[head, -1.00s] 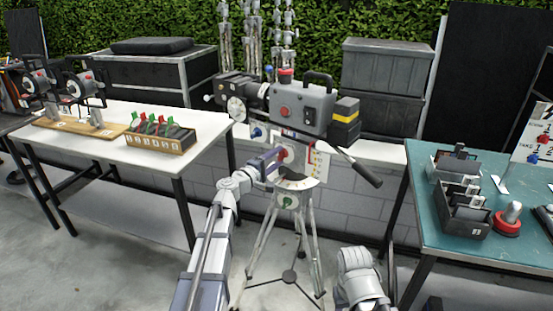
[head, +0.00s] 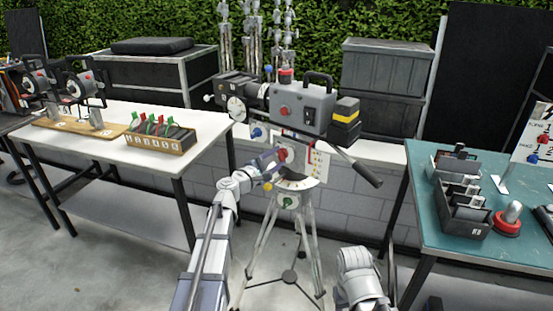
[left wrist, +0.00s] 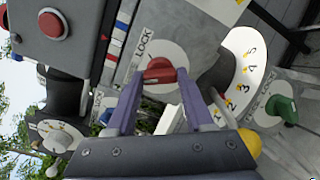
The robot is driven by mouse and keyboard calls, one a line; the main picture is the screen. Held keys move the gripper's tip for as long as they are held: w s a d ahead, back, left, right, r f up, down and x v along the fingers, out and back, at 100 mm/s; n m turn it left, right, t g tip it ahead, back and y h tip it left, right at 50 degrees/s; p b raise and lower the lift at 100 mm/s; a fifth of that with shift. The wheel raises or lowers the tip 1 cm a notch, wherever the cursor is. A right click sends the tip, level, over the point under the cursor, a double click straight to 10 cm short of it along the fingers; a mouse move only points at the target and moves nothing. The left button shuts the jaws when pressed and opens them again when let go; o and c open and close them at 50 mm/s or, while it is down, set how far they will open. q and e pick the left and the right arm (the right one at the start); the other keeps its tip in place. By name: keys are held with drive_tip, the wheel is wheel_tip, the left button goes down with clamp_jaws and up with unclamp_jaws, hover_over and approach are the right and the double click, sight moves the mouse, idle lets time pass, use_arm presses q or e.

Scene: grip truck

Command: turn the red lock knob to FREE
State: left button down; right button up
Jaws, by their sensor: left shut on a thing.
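The red lock knob (left wrist: 159,72) sits on a round white plate marked LOCK on the side of the tripod head, below the grey camera (head: 302,108). My left gripper (left wrist: 160,84) has its two purple fingers on either side of the knob and is shut on it. The LOCK lettering shows above and left of the knob in the left wrist view; I cannot read FREE by it. In the head view my left gripper (head: 277,157) reaches the head from the left and partly hides the knob.
A green knob (left wrist: 283,108) on its own plate and a white numbered scale (left wrist: 243,72) are close by. A pan handle (head: 362,170) sticks out right. The tripod (head: 309,240) stands between a white table (head: 75,160) and a teal table (head: 425,215).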

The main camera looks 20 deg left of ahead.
idle(0.3)
use_arm(q)
drive_tip(key=shift+c, duration=1.4)
unclamp_jaws()
drive_tip(key=shift+s, duration=0.1)
drive_tip(key=v, duration=0.7)
drive_tip(key=shift+s, duration=0.3)
drive_tip(key=shift+a, duration=0.15)
